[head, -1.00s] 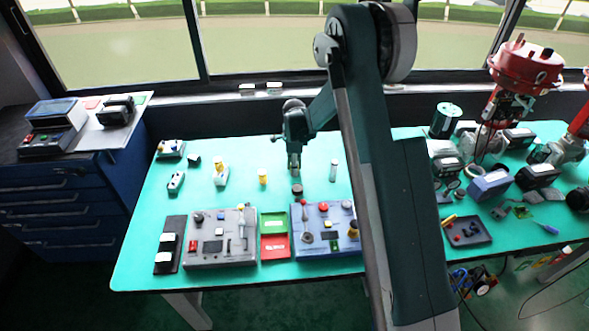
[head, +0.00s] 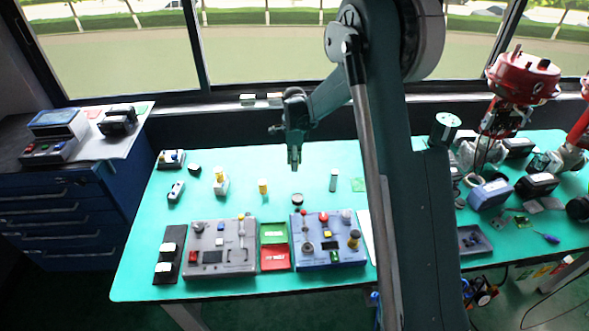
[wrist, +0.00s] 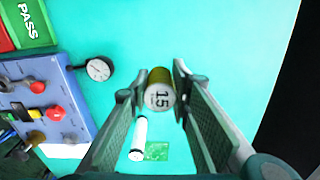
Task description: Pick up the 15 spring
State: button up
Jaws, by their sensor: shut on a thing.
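In the wrist view the 15 spring (wrist: 160,92) is a short cylinder with a yellow-olive side and a white end marked "15". It sits between the two fingers of my gripper (wrist: 154,80), which is shut on it. In the head view my gripper (head: 294,164) points down above the back middle of the green table, clear of its surface. The spring is too small and hidden to make out there.
Below are a white cylinder (wrist: 139,135), a small green board (wrist: 156,150) and a round gauge (wrist: 100,68). The blue panel (head: 328,240), PASS tray (head: 273,233) and grey panel (head: 222,247) stand at the front. A yellow-topped piece (head: 263,187) stands left of my gripper.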

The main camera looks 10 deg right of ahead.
jog(key=shift+r, duration=0.5)
dwell(0.4)
